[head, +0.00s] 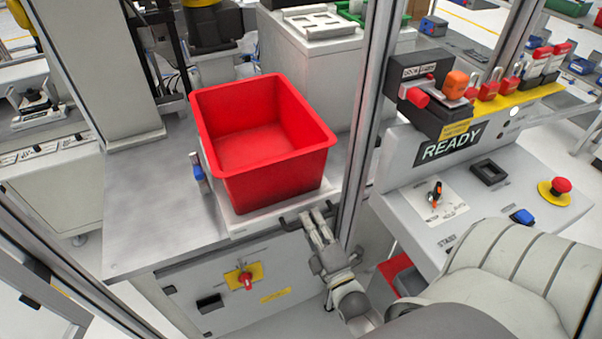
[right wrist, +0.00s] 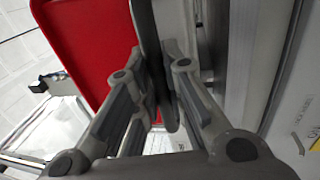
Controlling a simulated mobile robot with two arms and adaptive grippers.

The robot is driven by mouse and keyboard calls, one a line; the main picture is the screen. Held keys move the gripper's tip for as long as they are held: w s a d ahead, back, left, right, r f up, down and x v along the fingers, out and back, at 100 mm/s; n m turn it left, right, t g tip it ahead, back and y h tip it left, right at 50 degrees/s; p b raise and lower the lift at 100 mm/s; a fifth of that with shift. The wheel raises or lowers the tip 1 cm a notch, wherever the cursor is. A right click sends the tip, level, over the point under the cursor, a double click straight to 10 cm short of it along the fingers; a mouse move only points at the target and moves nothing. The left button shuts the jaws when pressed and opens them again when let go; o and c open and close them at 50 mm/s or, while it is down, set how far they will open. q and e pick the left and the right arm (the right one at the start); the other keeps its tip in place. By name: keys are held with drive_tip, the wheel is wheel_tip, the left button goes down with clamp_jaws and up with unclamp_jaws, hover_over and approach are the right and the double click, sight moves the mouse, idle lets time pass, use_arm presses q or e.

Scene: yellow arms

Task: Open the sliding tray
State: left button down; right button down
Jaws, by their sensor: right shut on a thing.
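The sliding tray (head: 240,219) is a pale plate on the metal bench, with a dark bar handle (head: 290,224) on its front edge. A red bin (head: 272,185) sits on the tray and hides most of it; the bin also shows in the right wrist view (right wrist: 85,45). My right gripper (head: 318,224) reaches up from below and is shut on the handle, near its right end. In the right wrist view its fingers (right wrist: 165,100) close around the dark bar (right wrist: 150,45). My left gripper is not in view.
A grey frame post (head: 368,120) stands just right of the bin and my right gripper. A control panel (head: 400,185) with a READY sign, padlocks and a red stop button (head: 561,186) is at the right.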

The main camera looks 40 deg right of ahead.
drive_tip(key=shift+r+p+v, duration=0.2)
drive_tip(key=shift+v, duration=0.9)
drive_tip(key=shift+r+p+v, duration=0.15)
drive_tip(key=shift+r+v, duration=0.05)
drive_tip(key=shift+v, duration=0.9)
drive_tip(key=shift+s, duration=0.1)
drive_tip(key=c, duration=1.5)
unclamp_jaws()
